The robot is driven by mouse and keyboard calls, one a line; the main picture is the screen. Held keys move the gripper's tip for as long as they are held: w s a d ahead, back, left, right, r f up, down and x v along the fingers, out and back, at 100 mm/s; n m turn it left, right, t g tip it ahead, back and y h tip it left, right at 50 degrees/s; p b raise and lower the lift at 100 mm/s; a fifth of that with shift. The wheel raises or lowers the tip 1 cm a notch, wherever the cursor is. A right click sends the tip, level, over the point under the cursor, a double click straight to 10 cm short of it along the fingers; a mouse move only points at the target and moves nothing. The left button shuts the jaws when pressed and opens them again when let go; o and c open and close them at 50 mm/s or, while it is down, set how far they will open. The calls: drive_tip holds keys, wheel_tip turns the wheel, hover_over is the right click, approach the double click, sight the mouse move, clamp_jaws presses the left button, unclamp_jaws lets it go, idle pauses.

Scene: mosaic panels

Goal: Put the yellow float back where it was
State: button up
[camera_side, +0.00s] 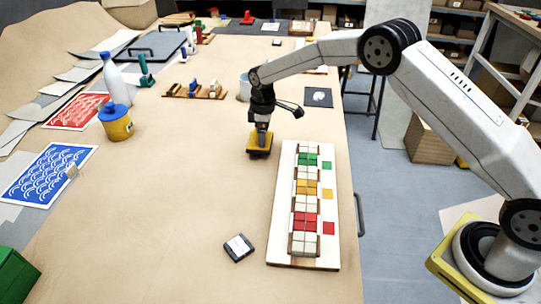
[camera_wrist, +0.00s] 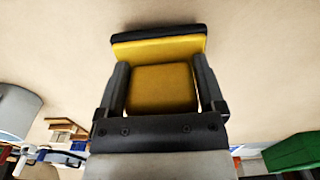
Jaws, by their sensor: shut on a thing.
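The yellow float (camera_side: 259,142) has a yellow body with a dark underside. My gripper (camera_side: 262,127) is shut on it, left of the mosaic board in the side view. In the wrist view, the float (camera_wrist: 160,88) fills the space between the two dark fingers of my gripper (camera_wrist: 163,95). Whether the float touches the table or hangs just above it, I cannot tell.
The white mosaic board (camera_side: 283,205) with green, yellow and red tiles lies at the right table edge. A small dark box (camera_side: 239,248) is in front. A wooden rack (camera_side: 195,93), a grey bucket (camera_side: 244,90) and a yellow tub (camera_side: 117,124) stand further back. The middle table is clear.

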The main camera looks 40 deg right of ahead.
drive_tip(key=shift+f, duration=1.15)
drive_tip(key=shift+f, duration=0.15)
drive_tip(key=o, duration=0.8)
wheel_tip(320, 180, up, 12)
drive_tip(key=shift+r, duration=0.15)
drive_tip(key=shift+s, duration=0.15)
